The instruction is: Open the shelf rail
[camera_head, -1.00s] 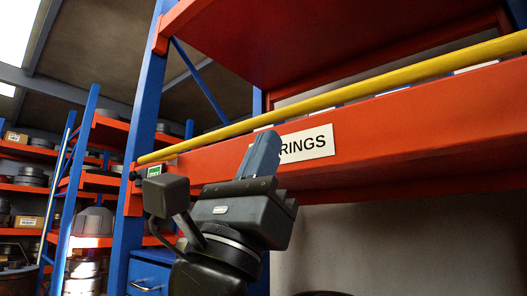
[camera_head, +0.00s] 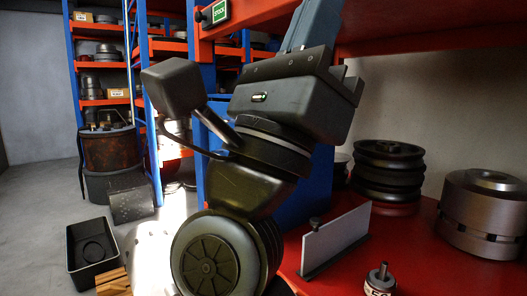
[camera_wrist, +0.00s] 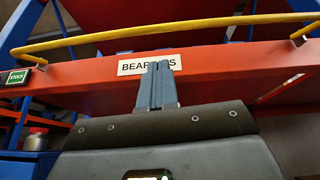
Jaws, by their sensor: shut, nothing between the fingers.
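The yellow shelf rail (camera_wrist: 180,26) runs across the front of the red shelf beam (camera_wrist: 80,77) in the wrist view, above the white label (camera_wrist: 134,67). Its left end bends round above the green STOCK sign (camera_wrist: 17,77). The rail is outside the current head view. My gripper (camera_wrist: 158,66) is shut and empty, its blue-grey fingers pointing up and covering the middle of the label. In this view the fingertips are below the rail; whether they touch the beam I cannot tell. In the head view my gripper (camera_head: 312,22) reaches the top edge.
The red lower shelf (camera_head: 410,235) carries dark stacked pulleys (camera_head: 388,170), a metal rotor (camera_head: 487,212), a grey upright plate (camera_head: 335,240) and a small knobbed part (camera_head: 380,279). A black crate (camera_head: 92,252) lies on the floor at left. Open floor (camera_head: 35,200) shows at far left.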

